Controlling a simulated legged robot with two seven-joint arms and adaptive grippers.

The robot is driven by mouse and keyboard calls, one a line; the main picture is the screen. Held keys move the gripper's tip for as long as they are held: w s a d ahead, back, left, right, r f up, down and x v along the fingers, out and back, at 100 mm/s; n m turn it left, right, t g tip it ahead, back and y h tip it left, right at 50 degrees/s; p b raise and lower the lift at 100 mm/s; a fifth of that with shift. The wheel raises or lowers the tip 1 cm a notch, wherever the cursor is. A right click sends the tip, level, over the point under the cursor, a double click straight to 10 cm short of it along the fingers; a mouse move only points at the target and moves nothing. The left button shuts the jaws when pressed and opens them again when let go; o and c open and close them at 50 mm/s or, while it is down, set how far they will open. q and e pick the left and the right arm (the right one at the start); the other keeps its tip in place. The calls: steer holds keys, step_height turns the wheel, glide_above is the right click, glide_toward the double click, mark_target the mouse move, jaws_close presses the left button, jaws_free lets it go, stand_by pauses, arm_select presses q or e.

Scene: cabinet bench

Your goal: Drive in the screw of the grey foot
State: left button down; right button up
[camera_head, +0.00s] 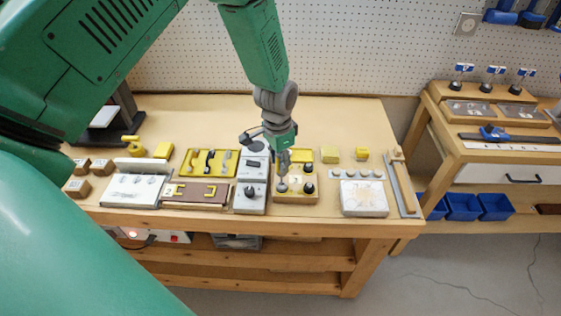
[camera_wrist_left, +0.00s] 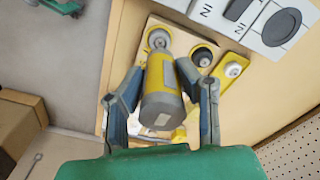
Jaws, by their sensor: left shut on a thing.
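My left gripper (camera_head: 283,146) is above the small wooden block with a yellow edge (camera_head: 296,198) near the front of the bench. In the left wrist view my left gripper (camera_wrist_left: 162,68) is shut on a grey and yellow cylindrical screwdriver (camera_wrist_left: 162,106). The screwdriver points down at the grey foot (camera_wrist_left: 158,38), a round grey disc on the block. The tool's tip and the screw are hidden, so I cannot tell whether they touch. My right gripper is not in view.
A grey switch box (camera_head: 250,200) stands just left of the block. A yellow tray (camera_head: 209,162) and a brown board (camera_head: 197,195) lie farther left. A pale plate (camera_head: 363,198) lies to the right. The back of the bench (camera_head: 340,115) is clear.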

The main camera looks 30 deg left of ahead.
arm_select(q)
steer(key=shift+r+p, duration=0.45)
steer(key=shift+r, duration=0.35)
steer(key=shift+r+p, duration=0.7)
steer(key=shift+r, duration=0.7)
steer(key=shift+f, duration=0.1)
